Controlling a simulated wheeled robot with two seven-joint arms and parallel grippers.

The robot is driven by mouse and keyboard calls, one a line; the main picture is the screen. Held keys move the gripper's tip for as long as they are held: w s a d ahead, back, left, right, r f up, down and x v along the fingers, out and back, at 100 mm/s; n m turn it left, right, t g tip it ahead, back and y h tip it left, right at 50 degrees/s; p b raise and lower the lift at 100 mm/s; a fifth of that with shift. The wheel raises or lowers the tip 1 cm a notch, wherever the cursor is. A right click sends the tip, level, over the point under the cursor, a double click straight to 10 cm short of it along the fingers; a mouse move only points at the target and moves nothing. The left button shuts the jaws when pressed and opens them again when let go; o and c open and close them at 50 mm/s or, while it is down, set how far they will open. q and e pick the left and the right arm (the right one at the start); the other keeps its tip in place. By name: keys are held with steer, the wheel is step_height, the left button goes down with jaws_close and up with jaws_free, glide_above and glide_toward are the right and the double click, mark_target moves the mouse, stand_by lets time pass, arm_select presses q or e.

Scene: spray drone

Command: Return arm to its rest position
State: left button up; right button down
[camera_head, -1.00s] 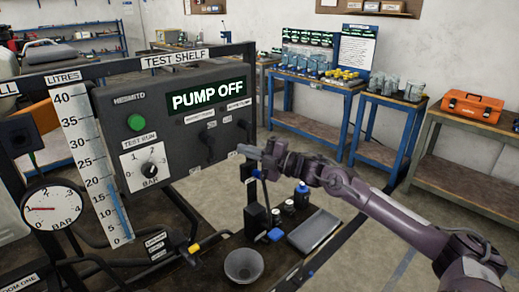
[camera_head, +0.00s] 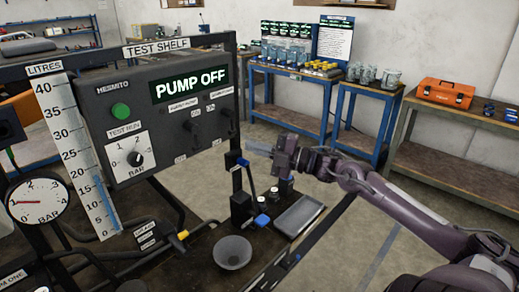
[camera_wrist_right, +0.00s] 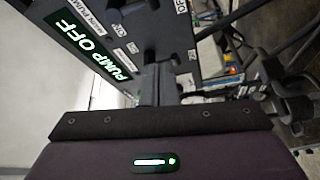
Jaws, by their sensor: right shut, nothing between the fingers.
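My right arm reaches in from the lower right in the head view. Its gripper (camera_head: 262,149) is shut and empty. It hangs in the air to the right of the control box (camera_head: 150,112), apart from it. The box shows a lit "PUMP OFF" display (camera_head: 190,84), a green button (camera_head: 120,111), a test run bar knob (camera_head: 134,158) and several switches (camera_head: 194,126). In the right wrist view the shut gripper fingers (camera_wrist_right: 160,82) are in front of the box, with the display (camera_wrist_right: 93,45) at the left. My left gripper is not in view.
A bench below the box carries a grey bowl (camera_head: 232,253), a metal tray (camera_head: 298,216) and a dark stand (camera_head: 241,207) with a blue lever. A pressure gauge (camera_head: 38,202) stands at the left. Blue tables and a bench with an orange toolbox (camera_head: 446,92) stand behind.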

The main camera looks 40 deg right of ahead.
steer(key=shift+s+d, duration=0.2)
steer(key=shift+s, duration=0.3)
